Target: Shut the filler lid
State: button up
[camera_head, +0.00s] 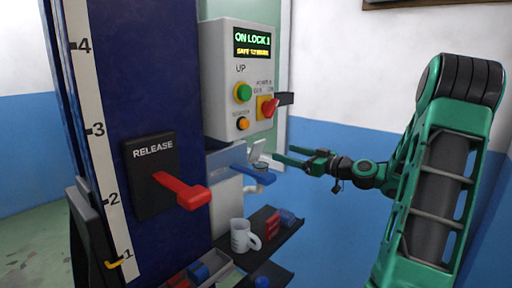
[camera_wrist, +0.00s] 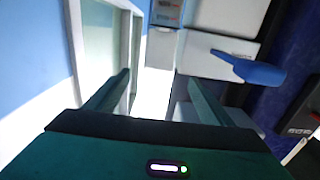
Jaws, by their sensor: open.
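I cannot pick out the filler lid for certain. A small pale upright piece (camera_head: 257,151) stands behind the blue lever and may be the lid, raised; its hinge is too small to make out. The blue lever (camera_head: 250,170) juts from a grey unit (camera_head: 222,160) below the control box. It also shows at the right of the wrist view (camera_wrist: 248,70). My gripper (camera_head: 282,155) is open and empty, reaching in from the right, with its fingertips just right of the pale piece. In the wrist view my gripper's fingers (camera_wrist: 157,78) are spread with a bright gap between them.
A control box (camera_head: 238,80) with buttons and a red switch is above. A blue column (camera_head: 145,70) with a red release handle (camera_head: 182,191) stands at the left. A dark shelf (camera_head: 275,243) below holds a white mug (camera_head: 241,237) and small items. Space right of the shelf is clear.

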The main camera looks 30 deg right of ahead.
aim_at(259, 145)
jog(key=x, duration=1.1)
jog(key=shift+w, duration=0.15)
jog(key=shift+d, duration=0.1)
jog(key=c, duration=1.5)
